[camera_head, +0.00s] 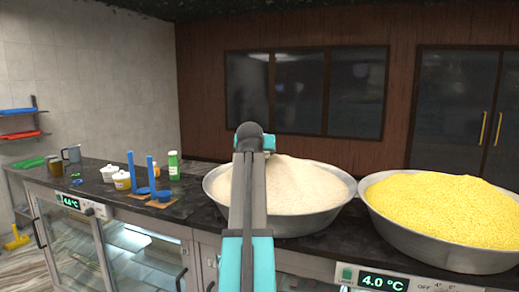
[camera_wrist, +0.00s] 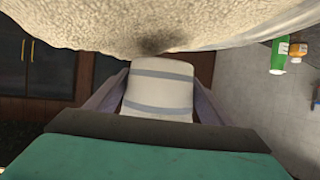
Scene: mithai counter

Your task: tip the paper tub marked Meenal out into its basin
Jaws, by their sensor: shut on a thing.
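My gripper (camera_wrist: 157,97) is shut on a white paper tub (camera_wrist: 160,88) with grey bands, one finger on each side of it in the wrist view. No name can be read on the tub. Its far end is close to a pale grainy heap (camera_wrist: 200,22), with a dark shadow there; I cannot tell whether they touch or whether the tub is empty. In the head view the pale heap (camera_head: 300,185) fills a wide metal basin (camera_head: 315,222). My arm reaches over this basin's left part and hides the gripper and tub there.
A second metal basin (camera_head: 420,240) with a yellow heap (camera_head: 440,203) stands to the right. On the counter at left are white tubs (camera_head: 122,181), blue upright-handled tools (camera_head: 152,178), a green bottle (camera_head: 173,165) and a grey jug (camera_head: 72,154). The counter (camera_head: 185,208) between them and the basin is clear.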

